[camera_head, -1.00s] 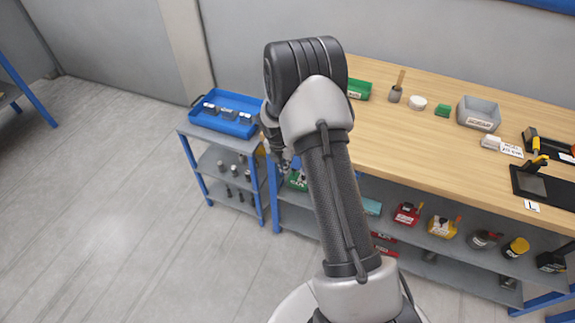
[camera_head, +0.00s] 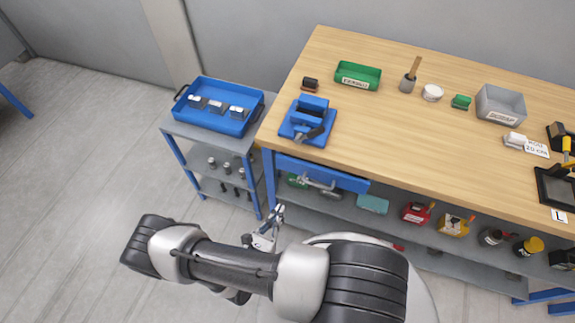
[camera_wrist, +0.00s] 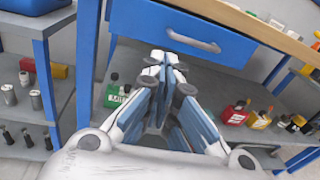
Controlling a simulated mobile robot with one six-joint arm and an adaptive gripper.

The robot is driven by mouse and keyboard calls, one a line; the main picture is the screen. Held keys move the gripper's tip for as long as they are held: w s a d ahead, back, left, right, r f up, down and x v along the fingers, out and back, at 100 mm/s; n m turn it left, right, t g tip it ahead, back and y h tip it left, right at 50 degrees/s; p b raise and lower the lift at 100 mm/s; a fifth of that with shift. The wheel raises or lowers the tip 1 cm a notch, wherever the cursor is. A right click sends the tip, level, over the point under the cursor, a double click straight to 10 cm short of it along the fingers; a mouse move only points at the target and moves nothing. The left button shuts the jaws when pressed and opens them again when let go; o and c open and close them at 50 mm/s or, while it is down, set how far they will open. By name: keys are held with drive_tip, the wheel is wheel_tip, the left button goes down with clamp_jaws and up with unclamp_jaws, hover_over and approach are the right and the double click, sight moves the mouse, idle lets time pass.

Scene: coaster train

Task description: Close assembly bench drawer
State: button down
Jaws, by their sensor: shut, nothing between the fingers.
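The assembly bench (camera_head: 440,150) has a wooden top. Its blue drawer (camera_head: 345,180) sits under the front edge at the left end, with a grey bar handle (camera_head: 318,186). No open drawer interior shows, and the front looks about flush with the bench edge. In the wrist view the drawer front (camera_wrist: 150,22) and handle (camera_wrist: 193,42) are ahead of and above the fingertips. My gripper (camera_head: 278,213) is below and left of the drawer, apart from it. In the wrist view my gripper (camera_wrist: 160,58) has its fingertips together and holds nothing.
A grey side cart (camera_head: 180,128) with a blue tray (camera_head: 252,108) stands left of the bench. A blue fixture (camera_head: 308,122) and a green bin (camera_head: 358,75) are on the bench top. The lower shelf (camera_head: 390,225) holds several small items. Floor at left is clear.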

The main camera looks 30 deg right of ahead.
drive_tip(key=w+t+y, duration=0.1)
drive_tip(key=t, duration=0.1)
drive_tip(key=b, duration=0.2)
approach(293, 170)
drive_tip(key=shift+n, duration=0.3)
drive_tip(key=x, duration=0.7)
drive_tip(key=shift+f, duration=0.1)
drive_tip(key=shift+a, duration=0.1)
